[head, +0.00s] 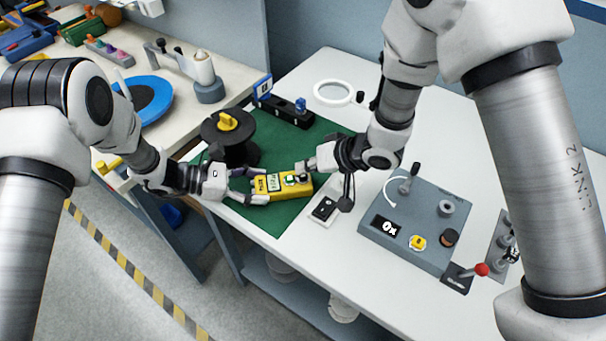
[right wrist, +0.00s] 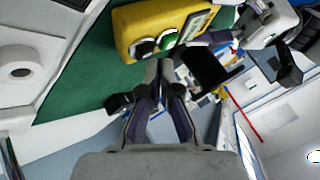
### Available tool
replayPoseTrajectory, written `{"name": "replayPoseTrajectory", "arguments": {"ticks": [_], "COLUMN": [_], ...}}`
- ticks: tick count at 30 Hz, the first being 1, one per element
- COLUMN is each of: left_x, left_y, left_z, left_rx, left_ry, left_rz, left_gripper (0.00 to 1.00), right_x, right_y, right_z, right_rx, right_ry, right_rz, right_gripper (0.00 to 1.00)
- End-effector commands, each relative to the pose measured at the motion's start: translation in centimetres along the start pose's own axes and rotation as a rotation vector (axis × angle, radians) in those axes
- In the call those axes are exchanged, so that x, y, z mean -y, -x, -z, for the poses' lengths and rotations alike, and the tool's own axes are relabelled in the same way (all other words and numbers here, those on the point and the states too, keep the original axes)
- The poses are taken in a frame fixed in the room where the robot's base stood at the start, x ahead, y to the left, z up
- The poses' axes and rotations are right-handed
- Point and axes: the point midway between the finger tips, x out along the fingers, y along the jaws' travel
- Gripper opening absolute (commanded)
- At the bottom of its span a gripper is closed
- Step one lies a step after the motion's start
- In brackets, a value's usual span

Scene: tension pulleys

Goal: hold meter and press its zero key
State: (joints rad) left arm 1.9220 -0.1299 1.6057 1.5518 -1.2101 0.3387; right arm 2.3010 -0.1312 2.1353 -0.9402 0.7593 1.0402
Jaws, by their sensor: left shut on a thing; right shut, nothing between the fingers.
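The yellow meter (head: 294,191) is over the green mat, with a small display, a green key (head: 290,180) and a dark round part near its right end. My left gripper (head: 258,187) is shut on the meter's left end. My right gripper (head: 304,175) is shut and empty at the meter's right end. In the right wrist view, its closed fingertips (right wrist: 158,66) are close to the green key (right wrist: 167,40) and a dark round part (right wrist: 143,47) on the meter (right wrist: 130,22). I cannot tell whether they touch. Which key is zero is not readable.
A black spool (head: 232,150) with a yellow knob stands behind the meter. A black-and-white device (head: 324,210) lies to the right of the mat (head: 290,215). A grey console (head: 420,225) is further right. A white ring (head: 333,93) lies at the back.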

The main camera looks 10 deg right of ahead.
Motion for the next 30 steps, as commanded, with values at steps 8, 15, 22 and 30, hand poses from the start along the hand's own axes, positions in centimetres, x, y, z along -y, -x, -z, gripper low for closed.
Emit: {"name": "replayPoseTrajectory", "arguments": {"ticks": [8,15,22,30], "left_x": [0.2,0.2,0.2,0.2], "left_y": [-0.1,-0.1,-0.1,-0.1], "left_z": [0.3,0.3,0.3,0.3], "left_rx": [-0.004,-0.004,-0.004,-0.004], "left_ry": [0.003,0.003,0.003,0.003], "left_rz": [0.004,0.004,0.004,0.003], "left_gripper": [0.13,0.13,0.13,0.13], "right_x": [0.3,0.6,1.8,2.9], "right_y": [0.5,0.8,2.4,3.9], "right_z": [0.3,0.6,1.8,2.8], "right_rx": [0.000,-0.001,-0.002,-0.001], "right_ry": [0.000,0.000,0.001,0.001], "right_rz": [-0.001,0.000,0.000,0.000], "right_gripper": [0.00,0.00,0.00,0.00]}}
